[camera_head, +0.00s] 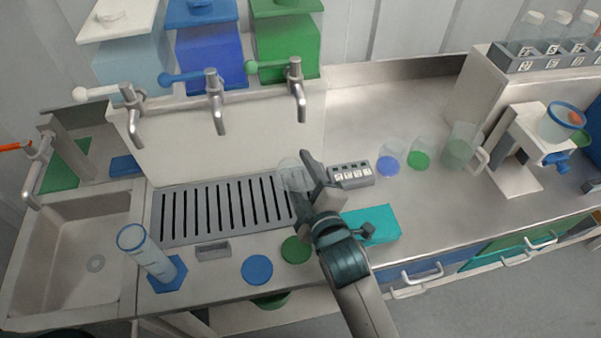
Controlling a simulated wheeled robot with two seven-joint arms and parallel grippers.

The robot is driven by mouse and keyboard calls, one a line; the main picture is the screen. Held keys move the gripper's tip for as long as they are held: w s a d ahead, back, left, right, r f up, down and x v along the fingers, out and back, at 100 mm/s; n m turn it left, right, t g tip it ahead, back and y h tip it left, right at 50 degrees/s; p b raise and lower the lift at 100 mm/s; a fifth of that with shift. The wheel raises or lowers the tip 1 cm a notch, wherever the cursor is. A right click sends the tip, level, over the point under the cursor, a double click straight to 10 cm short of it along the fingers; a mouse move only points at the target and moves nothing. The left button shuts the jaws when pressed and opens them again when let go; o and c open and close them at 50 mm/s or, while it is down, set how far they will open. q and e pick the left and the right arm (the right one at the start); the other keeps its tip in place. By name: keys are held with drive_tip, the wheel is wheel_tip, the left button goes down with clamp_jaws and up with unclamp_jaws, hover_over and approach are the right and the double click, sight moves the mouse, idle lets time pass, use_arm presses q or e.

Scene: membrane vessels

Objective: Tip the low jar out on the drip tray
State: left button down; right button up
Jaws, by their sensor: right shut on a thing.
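The low jar (292,174) is a small clear vessel at the right end of the drip tray. My right gripper (308,180) is shut on it from the right. The jar looks clear, and I cannot tell whether it holds anything or how far it is tilted. The drip tray (176,238) is a grey slotted grate in the counter below the taps. The jar overlaps its right end in the view; I cannot tell the height between them. My left gripper is not in view.
Three taps (216,112) stand over the tray. A blue-rimmed cylinder (145,252) stands at the front left by the sink (75,245). Blue (257,270) and green (296,250) discs lie in front. Several clear beakers (390,157) and a small rack (352,175) stand right of the gripper.

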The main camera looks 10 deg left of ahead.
idle(0.5)
drive_tip(key=w+d+r+m+h+b, duration=0.1)
drive_tip(key=d+r+m+h+b, duration=0.1)
drive_tip(key=d, duration=1)
drive_tip(key=d+r+m+t+h+b, duration=0.1)
drive_tip(key=d+r+m+h+b, duration=0.1)
drive_tip(key=d, duration=1.1)
drive_tip(key=shift+w+d+m+h+b, duration=0.15)
drive_tip(key=shift+w+m+h+b, duration=0.3)
drive_tip(key=shift+h+b, duration=0.55)
